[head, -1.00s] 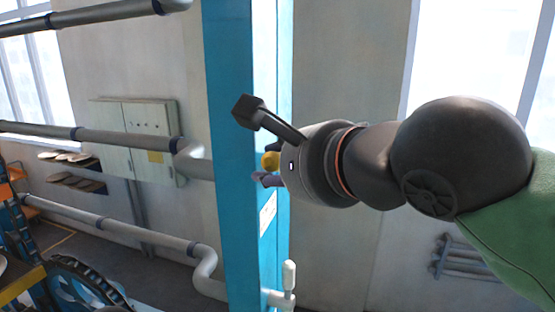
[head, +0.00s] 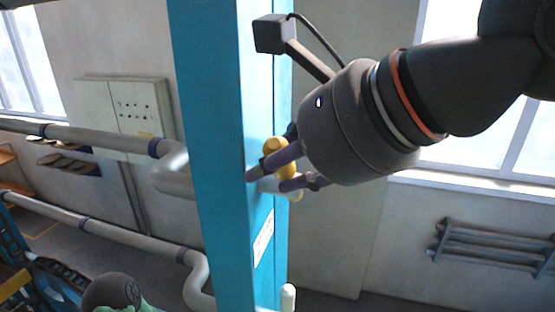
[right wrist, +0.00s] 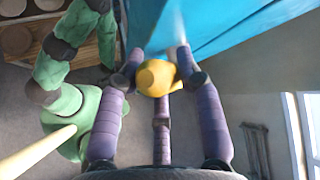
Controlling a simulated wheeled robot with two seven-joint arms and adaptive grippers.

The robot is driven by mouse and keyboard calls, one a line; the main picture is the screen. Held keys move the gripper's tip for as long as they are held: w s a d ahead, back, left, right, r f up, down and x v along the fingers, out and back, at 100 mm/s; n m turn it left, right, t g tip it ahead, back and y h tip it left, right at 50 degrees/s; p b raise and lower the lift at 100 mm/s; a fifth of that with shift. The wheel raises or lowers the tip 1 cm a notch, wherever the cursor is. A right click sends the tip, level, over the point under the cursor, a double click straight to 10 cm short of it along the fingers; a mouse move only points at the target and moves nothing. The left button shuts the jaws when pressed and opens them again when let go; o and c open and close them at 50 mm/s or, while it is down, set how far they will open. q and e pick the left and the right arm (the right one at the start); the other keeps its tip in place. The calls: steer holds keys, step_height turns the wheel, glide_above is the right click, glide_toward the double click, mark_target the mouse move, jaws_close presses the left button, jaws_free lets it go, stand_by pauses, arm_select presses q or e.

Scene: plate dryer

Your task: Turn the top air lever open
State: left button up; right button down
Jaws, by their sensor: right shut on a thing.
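The top air lever (head: 277,146) is yellow and sits on the right side of the blue column (head: 222,150) in the head view. My right gripper (head: 275,174) is shut on it, with purple fingers on either side. The gripper partly hides the lever, so its exact angle is hard to tell. In the right wrist view the yellow lever (right wrist: 156,77) lies between the fingers of my right gripper (right wrist: 157,68), close to the blue column. A lower lever with a white handle (head: 288,297) stands upright near the column's foot. My left gripper is not in view.
Grey pipes (head: 90,136) run to the column from the left. A control box (head: 125,108) hangs on the back wall. A label (head: 263,238) is on the column below the lever. The space right of the column is open up to the wall and radiator (head: 490,248).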

steer(key=w+g, duration=0.1)
steer(key=w+r+m+g, duration=0.1)
steer(key=shift+w+d+m+g+y, duration=0.2)
steer(key=shift+m+g+y, duration=0.1)
steer(key=shift+g, duration=0.1)
steer(key=shift+w+d+r+m+g+y, duration=0.15)
steer(key=shift+w+d+m+g+y, duration=0.2)
steer(key=shift+w+g, duration=0.3)
steer(key=shift+w+d+r+m+g+y, duration=0.15)
steer(key=shift+w+m+g, duration=0.3)
steer(key=shift+g, duration=0.4)
steer(key=c, duration=0.8)
jaws_free()
steer(key=shift+c, duration=0.2)
steer(key=shift+o, duration=0.4)
steer(key=shift+r, duration=0.1)
steer(key=shift+s, duration=0.15)
